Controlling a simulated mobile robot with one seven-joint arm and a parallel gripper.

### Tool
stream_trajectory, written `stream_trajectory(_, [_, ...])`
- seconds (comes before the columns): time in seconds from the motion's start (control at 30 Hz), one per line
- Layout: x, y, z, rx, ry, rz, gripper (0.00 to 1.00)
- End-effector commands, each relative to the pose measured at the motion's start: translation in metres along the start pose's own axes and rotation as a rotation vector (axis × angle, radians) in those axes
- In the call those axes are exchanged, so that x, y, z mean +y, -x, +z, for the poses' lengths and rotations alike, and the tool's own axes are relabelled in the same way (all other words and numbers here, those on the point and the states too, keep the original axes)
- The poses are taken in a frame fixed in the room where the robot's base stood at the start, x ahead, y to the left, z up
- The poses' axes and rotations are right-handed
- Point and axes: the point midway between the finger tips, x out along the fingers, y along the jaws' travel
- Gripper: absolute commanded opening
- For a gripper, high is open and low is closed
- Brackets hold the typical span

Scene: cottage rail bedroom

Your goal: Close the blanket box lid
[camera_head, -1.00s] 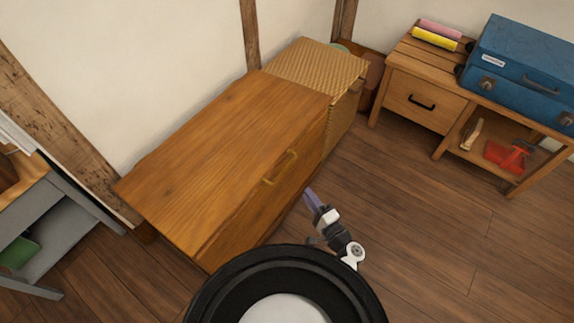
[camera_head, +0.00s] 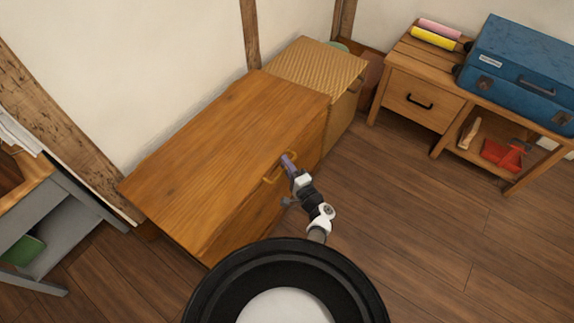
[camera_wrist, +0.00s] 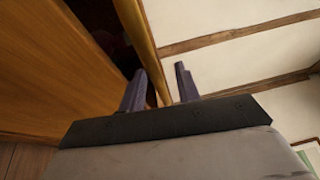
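The blanket box (camera_head: 240,232) is an orange-brown wooden chest along the wall in the head view. Its lid (camera_head: 205,150) looks nearly level from above, with a yellow-brown handle (camera_head: 270,181) on the front edge. My gripper (camera_head: 287,160) is at the handle's far end, its purple fingers partly over it. In the wrist view the fingers (camera_wrist: 158,88) are apart, with a golden bar (camera_wrist: 139,35) running between them; I cannot tell if it is handle or lid edge. A dark gap (camera_wrist: 112,45) shows between this bar and a wooden panel (camera_wrist: 50,70).
A woven box (camera_head: 312,65) stands at the chest's far end. A wooden side table (camera_head: 418,88) with a blue case (camera_head: 525,65) is at the right. A grey desk (camera_head: 70,225) is at the left. The wooden floor (camera_head: 420,230) is clear between.

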Motion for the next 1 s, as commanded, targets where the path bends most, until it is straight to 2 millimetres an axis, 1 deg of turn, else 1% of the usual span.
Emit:
stream_trajectory(0.13, [0.0, 0.0, 0.0, 0.0, 0.0, 0.0, 0.33])
stream_trajectory(0.17, [0.0, 0.0, 0.0, 0.0, 0.0, 0.0, 0.31])
stream_trajectory(0.4, [0.0, 0.0, 0.0, 0.0, 0.0, 0.0, 0.0])
stream_trajectory(0.77, [0.003, 0.001, 0.0, 0.0, 0.0, 0.0, 0.0])
stream_trajectory(0.87, [0.01, 0.002, 0.0, 0.0, 0.0, 0.001, 0.0])
stream_trajectory(1.0, [0.026, 0.003, -0.001, 0.0, 0.0, 0.001, 0.0])
